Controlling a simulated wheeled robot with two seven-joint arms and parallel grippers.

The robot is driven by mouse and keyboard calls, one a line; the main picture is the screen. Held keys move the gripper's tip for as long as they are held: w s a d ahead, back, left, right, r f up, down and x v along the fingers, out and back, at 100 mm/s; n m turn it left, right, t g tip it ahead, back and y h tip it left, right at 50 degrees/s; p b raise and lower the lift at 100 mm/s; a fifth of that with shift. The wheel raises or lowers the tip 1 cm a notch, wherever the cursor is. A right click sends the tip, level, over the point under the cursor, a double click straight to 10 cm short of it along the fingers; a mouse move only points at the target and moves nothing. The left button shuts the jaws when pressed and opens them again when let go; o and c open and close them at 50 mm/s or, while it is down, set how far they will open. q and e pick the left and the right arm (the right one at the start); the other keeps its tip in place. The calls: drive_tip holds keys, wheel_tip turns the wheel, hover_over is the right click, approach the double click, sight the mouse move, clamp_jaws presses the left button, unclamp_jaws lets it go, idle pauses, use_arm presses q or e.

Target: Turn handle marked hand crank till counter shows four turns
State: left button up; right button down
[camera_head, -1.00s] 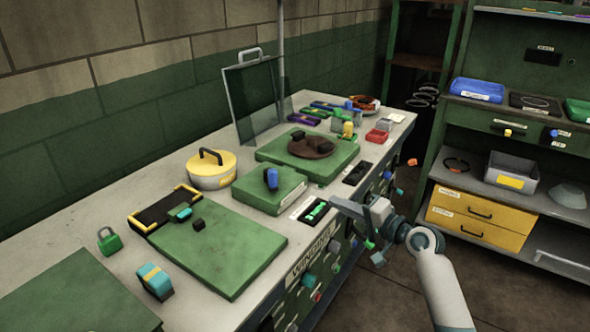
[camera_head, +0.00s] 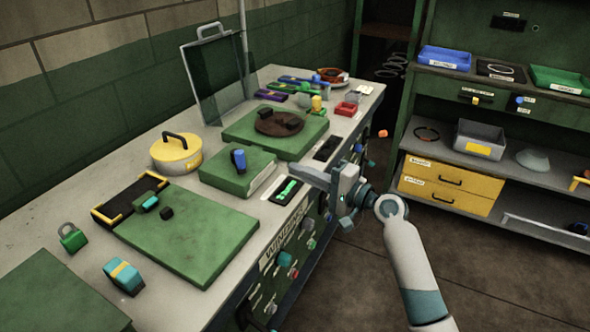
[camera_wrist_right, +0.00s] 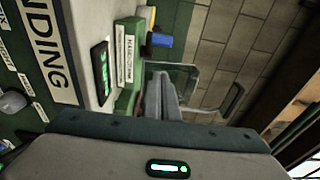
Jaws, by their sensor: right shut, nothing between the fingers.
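The hand crank is a green box (camera_head: 236,175) on the bench with an upright blue handle (camera_head: 238,160) on top. In the right wrist view its label (camera_wrist_right: 125,55) starts with "HAND", and the blue handle (camera_wrist_right: 160,40) shows beyond it. The counter is a black panel (camera_head: 287,190) with green digits at the bench's front edge; it also shows in the wrist view (camera_wrist_right: 101,72), but I cannot read it. My right gripper (camera_head: 297,168) is shut and empty, to the right of the green box and above the counter, apart from the handle. My left gripper is out of view.
A yellow lidded pot (camera_head: 176,153) stands behind left of the box. A green block with a brown disc (camera_head: 279,122) lies beyond it. A flat green board (camera_head: 195,235) is nearer. Knobs (camera_head: 286,259) stick out of the bench front. A shelf (camera_head: 505,185) stands right.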

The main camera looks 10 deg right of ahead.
sight(242, 162)
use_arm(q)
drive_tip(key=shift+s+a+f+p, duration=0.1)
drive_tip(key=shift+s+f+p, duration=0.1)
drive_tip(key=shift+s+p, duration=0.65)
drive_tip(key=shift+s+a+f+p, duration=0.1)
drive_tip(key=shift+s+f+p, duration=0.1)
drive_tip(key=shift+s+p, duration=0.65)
use_arm(e)
drive_tip(key=w+a, duration=0.5)
drive_tip(key=a, duration=0.5)
drive_tip(key=shift+w, duration=0.4)
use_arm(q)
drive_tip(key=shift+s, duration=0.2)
use_arm(e)
drive_tip(key=shift+s+a, duration=0.1)
drive_tip(key=shift+a, duration=0.1)
